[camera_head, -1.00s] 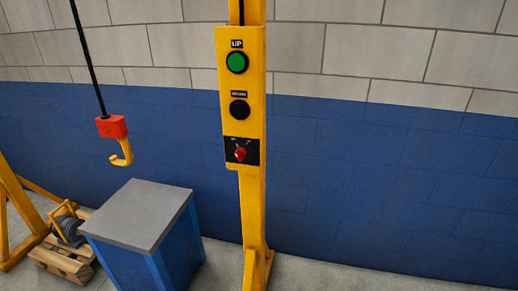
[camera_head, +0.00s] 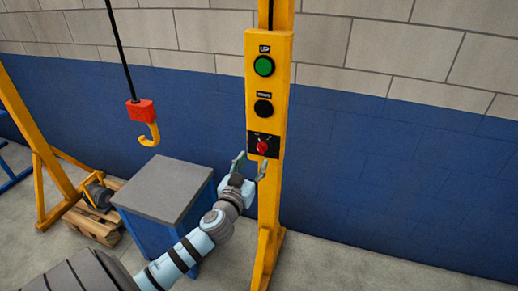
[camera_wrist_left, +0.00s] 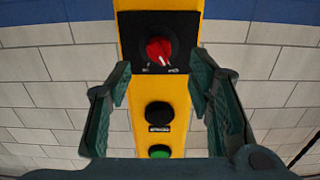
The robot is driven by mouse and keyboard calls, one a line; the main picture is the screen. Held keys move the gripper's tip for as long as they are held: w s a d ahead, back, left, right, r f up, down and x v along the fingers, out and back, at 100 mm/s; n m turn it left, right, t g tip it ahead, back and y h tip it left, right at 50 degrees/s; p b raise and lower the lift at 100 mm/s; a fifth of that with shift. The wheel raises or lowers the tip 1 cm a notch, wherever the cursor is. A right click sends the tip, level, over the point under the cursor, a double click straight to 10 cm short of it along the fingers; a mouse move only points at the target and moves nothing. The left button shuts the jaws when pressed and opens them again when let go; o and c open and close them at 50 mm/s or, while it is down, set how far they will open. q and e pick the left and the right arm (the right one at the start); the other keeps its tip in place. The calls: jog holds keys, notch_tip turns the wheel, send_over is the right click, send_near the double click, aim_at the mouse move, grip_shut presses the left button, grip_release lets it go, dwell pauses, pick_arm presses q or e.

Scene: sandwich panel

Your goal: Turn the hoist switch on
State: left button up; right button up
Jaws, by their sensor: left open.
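The hoist switch is a red rotary knob (camera_head: 263,147) on a black plate, low on the yellow control panel (camera_head: 284,75). In the left wrist view the knob (camera_wrist_left: 158,50) shows upside down, with its white mark slanting toward the lower right. My left gripper (camera_head: 250,160) is open in front of the panel, just below and left of the knob. In the left wrist view its two fingers (camera_wrist_left: 162,85) stand apart on either side of the panel, with nothing between them. The fingers appear clear of the knob. My right gripper is not in view.
Above the switch are a black button (camera_head: 263,108) and a green button (camera_head: 264,66). A red and yellow hook (camera_head: 144,120) hangs at the left on a cable. A grey-topped blue stand (camera_head: 165,188) is below it. A wooden pallet (camera_head: 95,222) lies farther left.

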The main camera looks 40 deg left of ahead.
aim_at(260, 152)
pick_arm(q)
jog(key=x, duration=0.6)
jog(key=shift+w, duration=0.3)
jog(key=shift+s, duration=0.1)
grip_shut()
